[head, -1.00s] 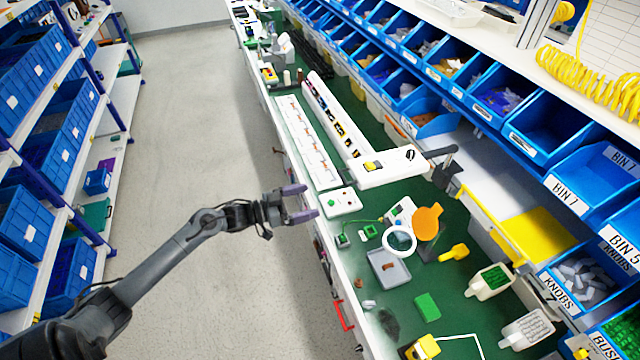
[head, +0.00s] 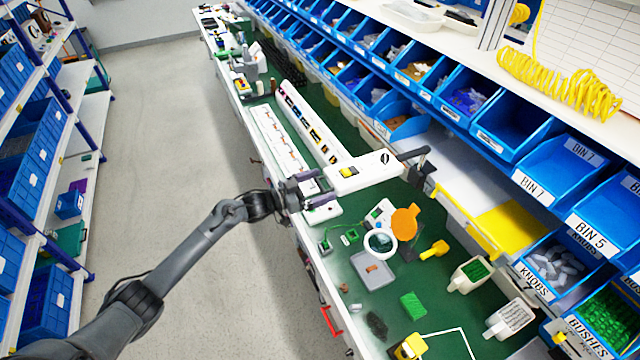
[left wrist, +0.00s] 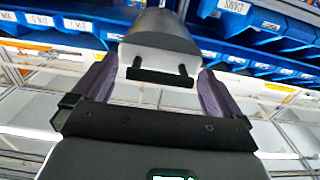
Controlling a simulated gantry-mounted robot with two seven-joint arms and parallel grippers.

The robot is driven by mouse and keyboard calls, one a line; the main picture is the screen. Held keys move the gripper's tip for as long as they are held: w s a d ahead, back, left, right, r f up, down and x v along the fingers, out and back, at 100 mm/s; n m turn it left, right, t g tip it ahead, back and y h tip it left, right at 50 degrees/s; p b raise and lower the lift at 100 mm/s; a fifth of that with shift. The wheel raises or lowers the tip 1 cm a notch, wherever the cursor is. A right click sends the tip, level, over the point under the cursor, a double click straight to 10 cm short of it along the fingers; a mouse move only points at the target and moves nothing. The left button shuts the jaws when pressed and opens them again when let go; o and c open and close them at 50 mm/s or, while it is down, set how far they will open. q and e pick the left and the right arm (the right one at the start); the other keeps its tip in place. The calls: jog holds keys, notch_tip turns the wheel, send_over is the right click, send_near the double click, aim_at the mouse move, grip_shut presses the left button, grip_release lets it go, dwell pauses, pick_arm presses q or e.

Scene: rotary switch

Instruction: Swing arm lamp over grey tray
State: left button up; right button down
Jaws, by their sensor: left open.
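The white arm lamp (head: 372,174) reaches across the bench from a dark hinged arm and post (head: 420,160) on its right; it has a yellow part near its left end. My left gripper (head: 316,187) is open at the lamp's left end, fingers pointing right. In the left wrist view, the pale lamp end (left wrist: 160,52) with a black handle bar lies between the two open fingers (left wrist: 155,90); I cannot tell whether they touch it. The grey tray (head: 388,278) lies on the green bench nearer me, holding a small brown piece. My right gripper is out of view.
A round magnifier (head: 380,243) and orange disc (head: 405,222) stand at the tray's far side. A white control box (head: 320,217) sits below my gripper. A yellow tool (head: 435,249) and green block (head: 413,305) lie nearby. Blue bins (head: 545,175) line the right.

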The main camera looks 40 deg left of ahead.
pick_arm(q)
jog(key=shift+w+d, duration=0.15)
jog(key=shift+w, duration=0.15)
